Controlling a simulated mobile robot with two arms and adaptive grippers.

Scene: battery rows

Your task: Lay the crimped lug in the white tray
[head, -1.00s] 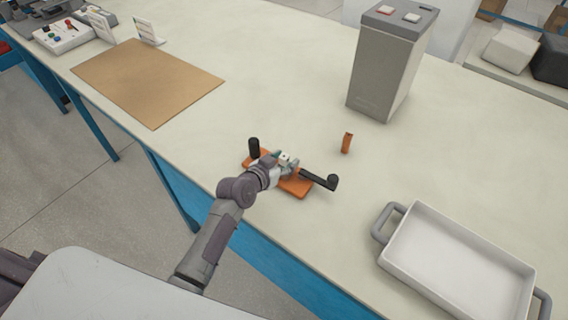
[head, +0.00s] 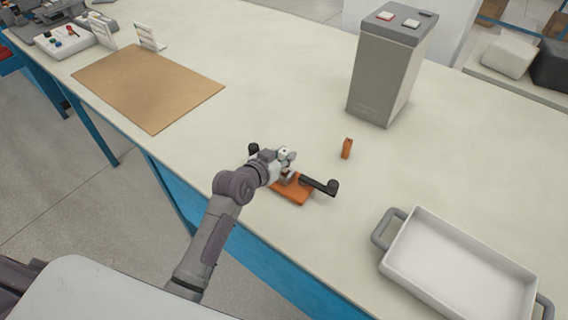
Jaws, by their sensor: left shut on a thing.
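My left gripper (head: 289,173) is over the middle of an orange crimping tool (head: 296,193) near the table's front edge. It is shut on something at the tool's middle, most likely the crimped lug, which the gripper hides. The tool has a long black lever (head: 317,184) out to the right and a black knob (head: 253,148) at the left, partly behind my wrist. The white tray (head: 412,274) with grey handles stands at the lower right, and its visible inside is empty. My right gripper is not in view.
A small orange-brown piece (head: 347,148) stands upright behind the tool. A tall grey box (head: 382,75) stands behind it. A brown mat (head: 147,88) lies at the left, with a control box (head: 66,41) beyond. The table between tool and tray is clear.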

